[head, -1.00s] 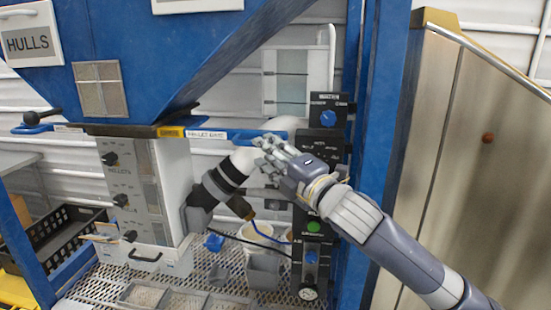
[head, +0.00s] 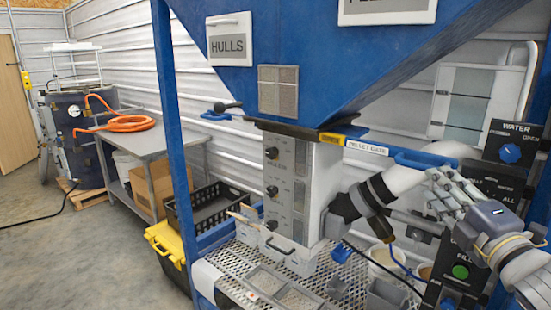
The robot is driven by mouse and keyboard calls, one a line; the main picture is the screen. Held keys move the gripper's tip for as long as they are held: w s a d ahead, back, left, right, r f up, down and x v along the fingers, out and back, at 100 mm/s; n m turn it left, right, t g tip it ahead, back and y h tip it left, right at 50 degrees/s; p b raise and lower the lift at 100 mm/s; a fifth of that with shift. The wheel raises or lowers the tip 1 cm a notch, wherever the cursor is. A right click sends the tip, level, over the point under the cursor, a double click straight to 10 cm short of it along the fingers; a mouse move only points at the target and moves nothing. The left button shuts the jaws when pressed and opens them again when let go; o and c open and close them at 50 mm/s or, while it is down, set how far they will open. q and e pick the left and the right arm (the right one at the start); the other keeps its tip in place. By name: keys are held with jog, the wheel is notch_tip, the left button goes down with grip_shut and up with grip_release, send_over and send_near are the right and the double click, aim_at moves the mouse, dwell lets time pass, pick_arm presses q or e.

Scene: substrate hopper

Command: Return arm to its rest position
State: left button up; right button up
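My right gripper (head: 436,192) is at the right of the head view, its arm coming in from the lower right corner. Its jointed grey fingers point to the upper left, in front of the hopper's white pipe and just below the blue pellet gate handle (head: 415,158). I see nothing held in it, but the gap between its fingertips is not clear. Whether it touches the handle cannot be told. My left gripper is not in view.
The control panel (head: 508,168) with a blue water knob stands close behind the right gripper. The blue hopper (head: 330,75) hangs above a perforated table (head: 236,262) with trays. Further left are a black crate (head: 212,205), a yellow-lidded bin (head: 168,240), a grey bench (head: 150,142) and open floor.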

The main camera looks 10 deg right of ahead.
jog(key=s+a+f+m+g, duration=0.2)
jog(key=f+m+g, duration=0.1)
jog(key=f, duration=0.7)
jog(key=s+a+f+m+g, duration=0.1)
jog(key=s+f+m+g, duration=0.25)
jog(key=f, duration=0.75)
jog(key=s+a+f+m+g, duration=0.1)
jog(key=a+f+m+g, duration=0.15)
jog(key=f, duration=0.75)
jog(key=s+a+f+m+g+y, duration=0.2)
jog(key=s+a+f+m+g, duration=0.55)
jog(key=s+a+f, duration=0.85)
jog(key=s+d+f, duration=0.1)
jog(key=s+f, duration=0.1)
jog(key=f, duration=1.1)
jog(key=s+d+f, duration=0.1)
jog(key=s+f, duration=0.1)
jog(key=f, duration=1.2)
jog(key=s+d+f+g+b, duration=0.1)
jog(key=s+d+f+g, duration=0.1)
jog(key=s+f, duration=1.3)
jog(key=shift+s+d+h, duration=0.3)
jog(key=shift+s+d, duration=0.1)
jog(key=shift+d, duration=0.2)
